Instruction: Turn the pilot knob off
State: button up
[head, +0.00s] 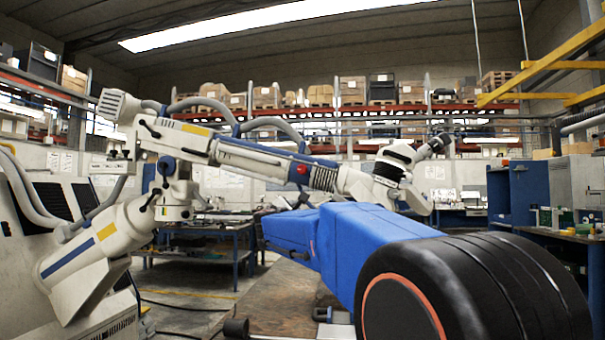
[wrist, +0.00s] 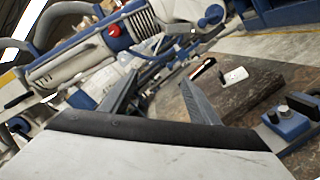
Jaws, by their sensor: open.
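My gripper (wrist: 160,78) is open in the wrist view, its two grey fingers apart with nothing between them. A blue box (wrist: 290,127) with small dark and silvery knobs (wrist: 283,111) lies on the bench at the right edge, to the right of my gripper and apart from it. I cannot tell which knob is the pilot knob or how it is turned. My blue arm hides my gripper in the head view.
The worn brown bench top (wrist: 230,100) carries a small white box (wrist: 235,76). A blue cabinet (head: 529,190) stands at the right.

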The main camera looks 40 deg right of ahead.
jog(key=w+d+r+n+t, duration=0.5)
jog(key=w+d+r+n, duration=0.45)
jog(key=w+n, duration=0.25)
jog(key=n, duration=0.1)
send_near(302, 170)
jog(key=shift+h, duration=0.3)
jog(key=x, duration=1)
jog(key=shift+w+d, duration=0.1)
jog(key=shift+w, duration=0.2)
jog(key=shift+c, duration=0.2)
jog(key=c, duration=1)
